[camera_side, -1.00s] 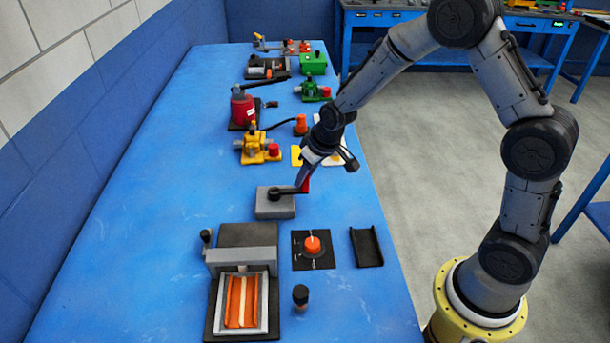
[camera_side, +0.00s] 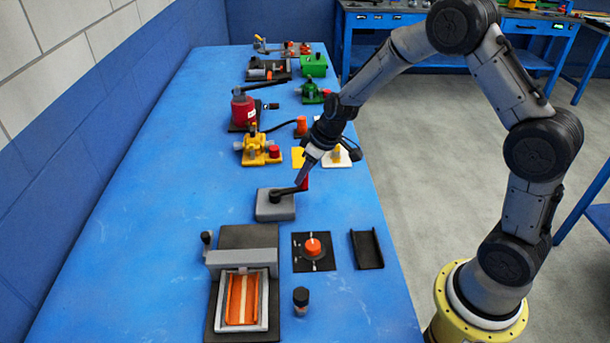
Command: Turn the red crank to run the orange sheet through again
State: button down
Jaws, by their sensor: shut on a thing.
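The red crank handle (camera_side: 305,184) stands at the end of a dark crank arm (camera_side: 288,191) on a grey box (camera_side: 275,209) in the middle of the blue table. The crank arm points right. My gripper (camera_side: 303,181) comes down from the upper right and is shut on the red handle; its fingers partly hide the handle. The orange sheet (camera_side: 235,300), with a pale stripe down its middle, lies in a grey-rimmed tray (camera_side: 219,310) at the front left, below a grey bar.
An orange knob (camera_side: 312,246) on a black plate, a black channel (camera_side: 367,249) and a dark-capped bottle (camera_side: 300,300) stand in front. A yellow device (camera_side: 257,150), a red canister (camera_side: 242,108) and green devices (camera_side: 314,64) stand farther back. The left strip of table is clear.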

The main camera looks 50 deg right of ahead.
jog(key=w+n+g+y, duration=0.35)
jog(key=w+n, duration=0.55)
jog(key=n, duration=0.5)
jog(key=w+a+n+g+h, duration=0.2)
jog(key=a+n+g, duration=0.2)
jog(key=a+n, duration=0.4)
jog(key=shift+w+a+n, duration=0.3)
jog(key=shift+n, duration=2.2)
jog(key=shift+g, duration=0.35)
jog(key=c, duration=0.7)
grip_release()
jog(key=shift+o, duration=0.2)
